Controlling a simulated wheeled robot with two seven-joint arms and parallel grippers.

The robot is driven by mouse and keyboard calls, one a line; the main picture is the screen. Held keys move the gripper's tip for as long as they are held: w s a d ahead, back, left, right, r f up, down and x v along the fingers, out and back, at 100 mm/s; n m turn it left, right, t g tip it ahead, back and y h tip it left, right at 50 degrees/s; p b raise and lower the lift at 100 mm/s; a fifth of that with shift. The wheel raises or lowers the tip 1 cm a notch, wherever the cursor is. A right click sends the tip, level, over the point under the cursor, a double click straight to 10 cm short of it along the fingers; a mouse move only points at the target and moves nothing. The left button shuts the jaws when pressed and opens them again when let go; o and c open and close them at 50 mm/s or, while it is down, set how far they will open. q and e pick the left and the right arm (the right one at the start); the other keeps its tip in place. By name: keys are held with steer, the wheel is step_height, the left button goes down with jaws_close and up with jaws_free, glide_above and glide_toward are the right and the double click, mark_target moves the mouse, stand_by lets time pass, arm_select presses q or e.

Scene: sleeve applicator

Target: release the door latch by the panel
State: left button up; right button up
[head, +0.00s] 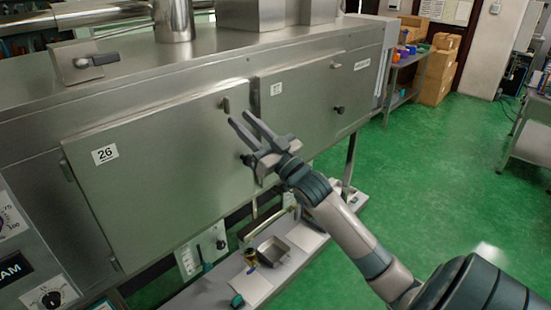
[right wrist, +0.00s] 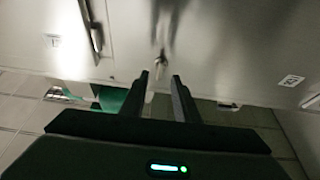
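The steel machine front has two doors: the left door (head: 150,175) with a "26" label and the right door (head: 305,100). A dark knob (head: 247,160) shows at the left door's right edge, beside my fingers. Another dark knob (head: 339,109) is on the right door. I cannot tell which fitting is the named latch. My right gripper (head: 241,117) is open and empty in front of the seam between the doors. In the right wrist view its fingers (right wrist: 159,78) are apart, with a small fitting (right wrist: 134,62) on the steel beyond them. My left gripper is out of view.
A control panel (head: 18,225) with dials is at the lower left. A lever (head: 95,60) sits on top of the machine. A low shelf (head: 215,287) with a metal tray (head: 273,250) is below the doors. Green floor (head: 440,200) is clear at right.

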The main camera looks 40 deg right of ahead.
steer(key=a+b+v, duration=0.1)
steer(key=b+v, duration=0.3)
steer(key=v, duration=0.8)
steer(key=shift+d, duration=0.45)
